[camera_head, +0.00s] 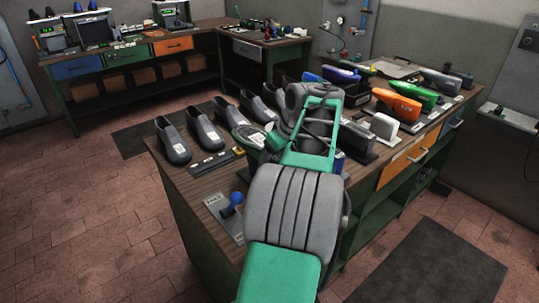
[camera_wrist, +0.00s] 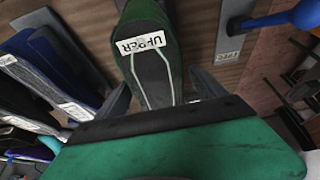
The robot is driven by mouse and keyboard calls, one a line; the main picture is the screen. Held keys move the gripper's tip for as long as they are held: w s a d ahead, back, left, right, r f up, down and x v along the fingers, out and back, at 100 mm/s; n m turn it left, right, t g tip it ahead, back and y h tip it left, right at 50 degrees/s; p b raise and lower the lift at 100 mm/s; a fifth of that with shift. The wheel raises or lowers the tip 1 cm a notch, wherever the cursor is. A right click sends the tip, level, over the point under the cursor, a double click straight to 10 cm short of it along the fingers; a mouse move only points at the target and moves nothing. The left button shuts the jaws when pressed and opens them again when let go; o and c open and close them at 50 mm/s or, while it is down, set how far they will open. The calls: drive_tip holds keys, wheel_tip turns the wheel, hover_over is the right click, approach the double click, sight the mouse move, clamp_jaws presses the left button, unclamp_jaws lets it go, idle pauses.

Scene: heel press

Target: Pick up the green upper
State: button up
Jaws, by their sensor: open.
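The green upper (camera_wrist: 150,70), dark green with a grey panel and a white "UPPER" label, lies on the wooden bench top in the wrist view. My gripper (camera_wrist: 162,92) is open, with one finger on each side of the upper's near part. I cannot tell whether either finger touches it. The upper's near end is hidden behind the gripper's body. In the head view my arm covers the gripper and most of the area around it.
Several grey shoes (camera_head: 206,129) stand along the bench's left side. A blue-knobbed lever (camera_head: 236,198) sits on the near corner; its knob (camera_wrist: 306,13) also shows in the wrist view. Dark blue labelled pieces (camera_wrist: 50,65) lie left of the upper. Orange (camera_head: 397,104) and green (camera_head: 416,95) pieces stand right.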

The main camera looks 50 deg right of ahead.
drive_tip(key=c, duration=1.6)
wheel_tip(320, 180, up, 10)
drive_tip(key=p, duration=0.2)
drive_tip(key=shift+p, duration=0.35)
drive_tip(key=shift+r, duration=0.1)
drive_tip(key=shift+r+p, duration=0.95)
drive_tip(key=shift+p, duration=0.1)
